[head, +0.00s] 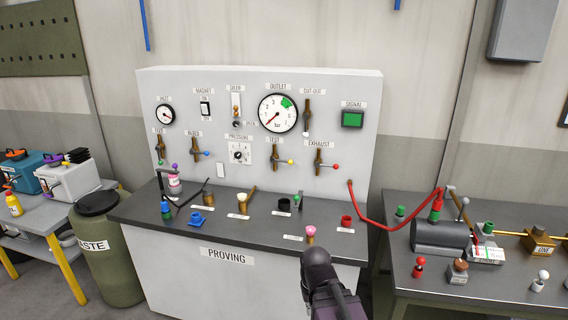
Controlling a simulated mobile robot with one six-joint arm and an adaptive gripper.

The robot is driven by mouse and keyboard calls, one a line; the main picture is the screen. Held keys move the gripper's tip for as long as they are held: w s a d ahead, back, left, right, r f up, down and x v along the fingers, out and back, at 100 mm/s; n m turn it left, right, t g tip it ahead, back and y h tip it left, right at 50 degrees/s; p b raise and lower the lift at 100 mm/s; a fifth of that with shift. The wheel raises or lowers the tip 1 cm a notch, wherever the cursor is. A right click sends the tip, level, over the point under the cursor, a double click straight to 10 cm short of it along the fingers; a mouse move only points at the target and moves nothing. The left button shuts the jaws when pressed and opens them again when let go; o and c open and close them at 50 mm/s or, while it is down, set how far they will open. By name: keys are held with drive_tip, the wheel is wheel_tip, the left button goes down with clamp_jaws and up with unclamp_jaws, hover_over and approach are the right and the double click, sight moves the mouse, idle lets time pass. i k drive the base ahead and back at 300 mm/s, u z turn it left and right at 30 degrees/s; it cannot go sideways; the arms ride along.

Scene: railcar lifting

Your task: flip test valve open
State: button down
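The test valve (276,159) is on the upright panel of the proving bench, under a label reading TEST. It has a brass body, and its lever points right, slightly downward, ending in a yellow ball. My gripper (316,258) shows dark at the bottom centre, in front of the bench edge, below and right of the valve and well apart from it. I see it from behind; its fingers cannot be made out, nor whether it holds anything.
The exhaust valve (320,160) with a red ball is just right, the bleed valve (197,151) with a blue ball is left. Small fittings, including a pink-topped one (310,234), stand on the bench top (268,222). A red hose (385,226) runs to the right-hand table.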

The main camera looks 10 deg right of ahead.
sight(272, 160)
drive_tip(key=u, duration=0.2)
drive_tip(key=i, duration=1.1)
drive_tip(key=z, duration=0.3)
